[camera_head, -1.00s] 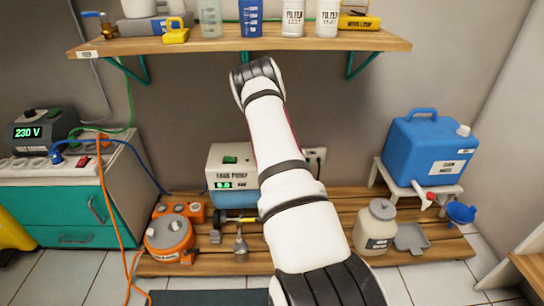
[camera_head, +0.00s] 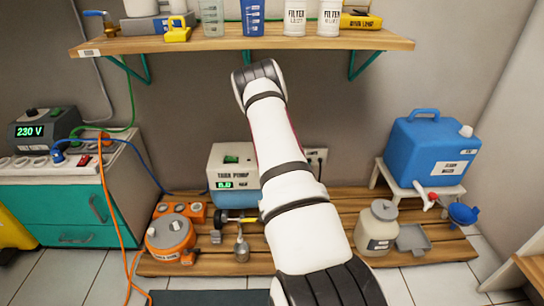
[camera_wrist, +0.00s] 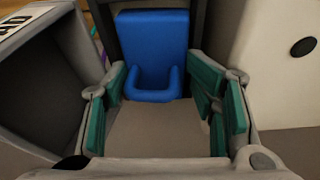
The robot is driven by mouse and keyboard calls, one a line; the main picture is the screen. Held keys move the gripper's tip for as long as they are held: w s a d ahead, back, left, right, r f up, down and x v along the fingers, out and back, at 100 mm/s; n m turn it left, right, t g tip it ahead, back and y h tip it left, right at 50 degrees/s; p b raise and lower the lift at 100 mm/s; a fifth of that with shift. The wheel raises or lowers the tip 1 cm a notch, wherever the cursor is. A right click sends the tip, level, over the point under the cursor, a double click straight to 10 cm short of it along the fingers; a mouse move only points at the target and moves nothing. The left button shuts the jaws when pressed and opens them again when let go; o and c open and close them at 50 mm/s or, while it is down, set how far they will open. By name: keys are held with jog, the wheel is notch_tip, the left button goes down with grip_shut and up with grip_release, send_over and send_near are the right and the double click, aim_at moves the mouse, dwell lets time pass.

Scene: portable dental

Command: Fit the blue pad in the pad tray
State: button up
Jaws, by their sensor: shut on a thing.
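The blue pad (camera_wrist: 153,43) stands in the middle of the wrist view, with a raised U-shaped loop at its near end. My gripper (camera_wrist: 158,77) has its teal-padded fingers on both sides of the pad's near end and is shut on it. Dark upright edges flank the pad's far end. In the head view my arm hides the gripper and the pad.
A white body with a black round knob (camera_wrist: 303,47) is close on the right in the wrist view. In the head view, a wooden shelf (camera_head: 240,44) is above my arm. The tank pump (camera_head: 230,165), an orange pot (camera_head: 170,240) and a blue water container (camera_head: 428,148) stand around below.

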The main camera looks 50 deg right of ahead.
jog(key=shift+s+d+f, duration=0.15)
jog(key=shift+s+f, duration=0.05)
jog(key=shift+s, duration=0.2)
jog(key=shift+s+d+f, duration=0.1)
jog(key=shift+s+f, duration=0.05)
jog(key=shift+s, duration=0.25)
jog(key=shift+r, duration=0.2)
jog(key=shift+c, duration=0.7)
jog(key=shift+w+a, duration=0.3)
